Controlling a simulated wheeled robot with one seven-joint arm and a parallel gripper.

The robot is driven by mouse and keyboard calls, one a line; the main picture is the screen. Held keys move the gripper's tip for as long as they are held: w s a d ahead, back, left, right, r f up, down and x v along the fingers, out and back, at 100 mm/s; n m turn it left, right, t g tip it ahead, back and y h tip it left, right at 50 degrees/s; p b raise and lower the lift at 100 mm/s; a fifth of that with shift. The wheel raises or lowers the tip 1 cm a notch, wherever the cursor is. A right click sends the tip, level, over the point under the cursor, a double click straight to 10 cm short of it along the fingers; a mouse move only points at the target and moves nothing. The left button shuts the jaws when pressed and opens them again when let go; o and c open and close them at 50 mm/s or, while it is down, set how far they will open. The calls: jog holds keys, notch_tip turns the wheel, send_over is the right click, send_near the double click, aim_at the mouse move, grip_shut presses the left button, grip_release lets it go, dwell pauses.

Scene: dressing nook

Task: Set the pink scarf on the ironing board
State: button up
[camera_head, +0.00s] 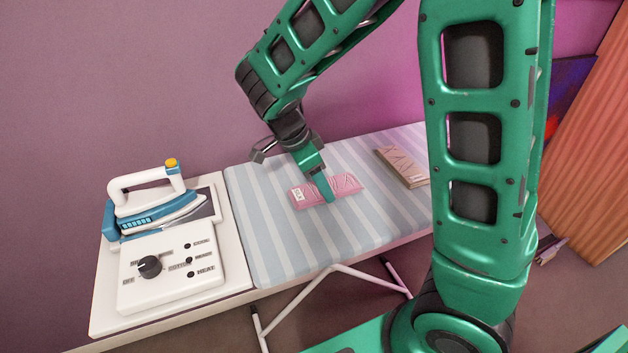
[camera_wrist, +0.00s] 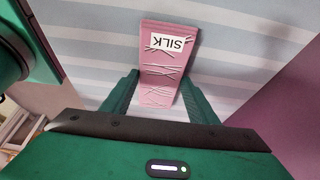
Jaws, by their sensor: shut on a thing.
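The pink scarf (camera_head: 346,184) is a flat folded piece with a white label at its left end. In the wrist view the scarf (camera_wrist: 158,82) shows its label reading SILK and lies between the two green fingers. My gripper (camera_head: 327,188) is shut on the scarf from above, with the fingers at its long sides. The scarf is over the striped ironing board (camera_head: 275,240), at or very close to its surface; I cannot tell whether it touches. The part of the scarf behind the near finger is hidden in the head view.
A blue and white iron (camera_head: 155,205) stands on the board's left end, behind a white control panel (camera_head: 172,268) with a dark knob. A folded tan cloth (camera_head: 402,167) lies right of the scarf. The striped cover is clear left of the scarf. An orange curtain (camera_head: 590,160) hangs at right.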

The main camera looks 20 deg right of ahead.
jog(key=shift+f, duration=0.1)
jog(key=o, duration=1.1)
jog(key=v, duration=1.2)
jog(key=s+d+n+y, duration=0.1)
jog(key=s+d+n, duration=0.25)
jog(key=d, duration=0.45)
jog(key=s+d+n+y, duration=0.1)
jog(key=s+d+n, duration=0.1)
jog(key=s+d, duration=0.5)
jog(key=s+d+f+n+y, duration=0.1)
jog(key=s+d+n, duration=0.1)
jog(key=s, duration=0.2)
jog(key=s+d+f+n, duration=0.1)
jog(key=s+n, duration=0.1)
jog(key=s, duration=0.2)
jog(key=s+d+f+n+y, duration=0.1)
jog(key=s+d+n, duration=0.1)
jog(key=s, duration=0.3)
jog(key=shift+d+f+y, duration=0.25)
jog(key=shift+d+y, duration=0.05)
jog(key=shift+d, duration=0.05)
